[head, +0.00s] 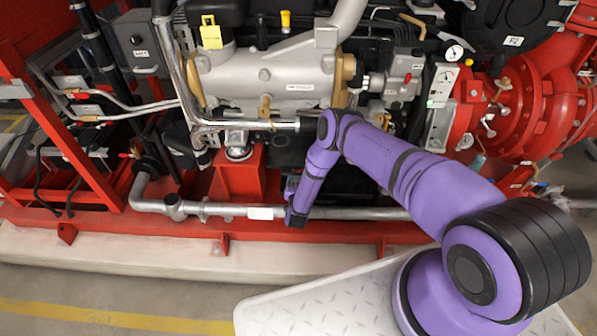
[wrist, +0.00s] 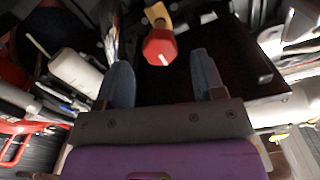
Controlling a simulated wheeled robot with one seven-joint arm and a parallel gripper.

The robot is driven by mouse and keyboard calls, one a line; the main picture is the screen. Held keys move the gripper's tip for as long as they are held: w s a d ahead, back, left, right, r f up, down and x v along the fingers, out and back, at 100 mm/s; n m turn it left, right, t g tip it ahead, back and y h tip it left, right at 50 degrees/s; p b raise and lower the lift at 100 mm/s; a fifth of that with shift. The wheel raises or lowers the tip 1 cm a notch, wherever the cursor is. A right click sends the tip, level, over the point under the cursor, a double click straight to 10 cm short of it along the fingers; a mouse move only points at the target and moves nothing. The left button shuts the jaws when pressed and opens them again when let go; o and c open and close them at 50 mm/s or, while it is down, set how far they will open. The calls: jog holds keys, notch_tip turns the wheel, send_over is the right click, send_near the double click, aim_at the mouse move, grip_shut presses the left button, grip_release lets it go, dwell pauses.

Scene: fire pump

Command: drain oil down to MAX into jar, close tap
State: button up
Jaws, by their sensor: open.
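A red faceted knob (wrist: 160,47) with a pale mark on its face sits on a brass-coloured stem (wrist: 157,14) in the wrist view; it looks like the tap. My gripper (wrist: 160,62) is open, with one grey-blue finger to each side of the knob. The knob appears just beyond or level with the fingertips, and I cannot tell the exact depth. Nothing is held. In the head view the arm reaches down by the engine's lower side, and the fingers are not clear there. I cannot make out the jar or a MAX mark in either view.
A silver engine block (head: 262,80) stands above a red base frame (head: 320,232). A grey pipe (head: 365,213) runs along the frame near my wrist. A red pump casing (head: 535,105) is at the right. A dark surface lies behind the right finger in the wrist view.

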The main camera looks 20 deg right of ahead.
aim_at(299, 171)
jog(key=shift+x, duration=2.4)
jog(key=c, duration=0.9)
jog(key=shift+c, duration=0.2)
